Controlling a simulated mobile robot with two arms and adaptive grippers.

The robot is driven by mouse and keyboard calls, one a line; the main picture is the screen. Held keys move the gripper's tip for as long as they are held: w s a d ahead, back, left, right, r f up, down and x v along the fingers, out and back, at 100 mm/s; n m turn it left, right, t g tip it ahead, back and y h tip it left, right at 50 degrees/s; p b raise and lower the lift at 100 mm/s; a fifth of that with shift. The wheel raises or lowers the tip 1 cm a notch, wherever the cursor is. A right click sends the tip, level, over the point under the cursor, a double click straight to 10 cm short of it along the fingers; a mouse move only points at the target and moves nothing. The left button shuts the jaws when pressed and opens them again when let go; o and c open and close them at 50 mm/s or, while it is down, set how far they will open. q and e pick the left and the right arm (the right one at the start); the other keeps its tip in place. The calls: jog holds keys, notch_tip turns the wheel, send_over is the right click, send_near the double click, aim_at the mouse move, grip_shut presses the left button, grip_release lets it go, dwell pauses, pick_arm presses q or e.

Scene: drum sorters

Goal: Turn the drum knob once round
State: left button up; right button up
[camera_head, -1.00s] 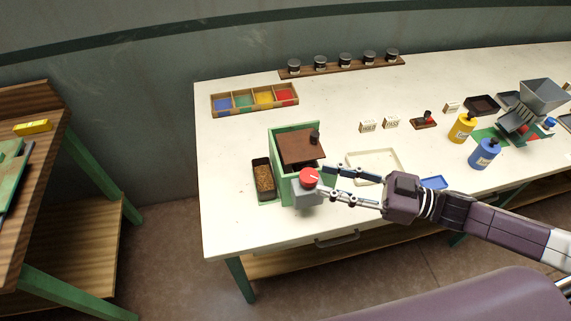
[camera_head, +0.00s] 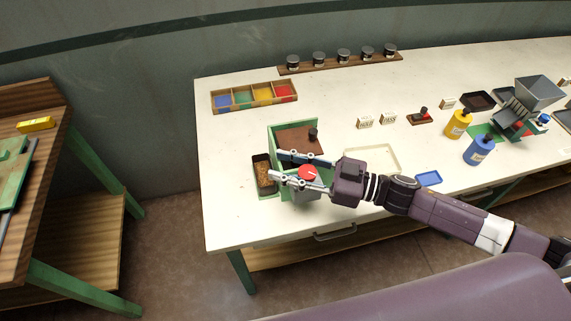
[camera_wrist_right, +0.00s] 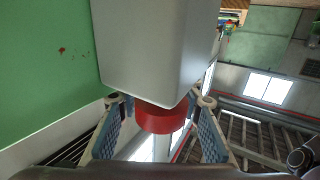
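The drum knob is red with a white mark (camera_head: 307,172) and sits on a grey block (camera_head: 305,193) at the front of the green drum machine (camera_head: 277,134). In the right wrist view the red knob (camera_wrist_right: 160,117) sticks out of the grey block (camera_wrist_right: 153,50). My right gripper (camera_head: 276,165) is open, with its two fingers on either side of the knob. In the right wrist view gaps show between the knob and the blue finger pads, so I see no grip. The drum inside the machine is hidden. My left gripper is out of view.
A dark tray of grains (camera_head: 264,173) stands left of the machine, close to my fingertips. A cream tray (camera_head: 383,149) lies to the right. Yellow (camera_head: 458,124) and blue bottles (camera_head: 479,151) stand farther right.

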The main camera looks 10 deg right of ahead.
aim_at(303, 166)
jog(key=shift+a, duration=0.1)
grip_shut()
jog(key=shift+w+d+r+m+t+h+p, duration=0.1)
jog(key=shift+w+d+m+t+h+p, duration=0.1)
jog(key=shift+m+t+h+p, duration=0.6)
jog(key=shift+w+d+m+t+h+p, duration=0.35)
jog(key=shift+d+m+t+h+p, duration=0.25)
jog(key=shift+m+t+h, duration=0.85)
jog(key=shift+w+d+m+t+h+p, duration=0.35)
jog(key=shift+m+t+h+p, duration=0.65)
jog(key=shift+h, duration=0.8)
jog(key=shift+w+d+m+t+h+p, duration=0.3)
jog(key=shift+d+m+t+h+p, duration=0.25)
jog(key=shift+m+t+h, duration=0.75)
jog(key=shift+m+h, duration=0.25)
jog(key=shift+h, duration=0.3)
jog(key=shift+o, duration=0.6)
grip_release()
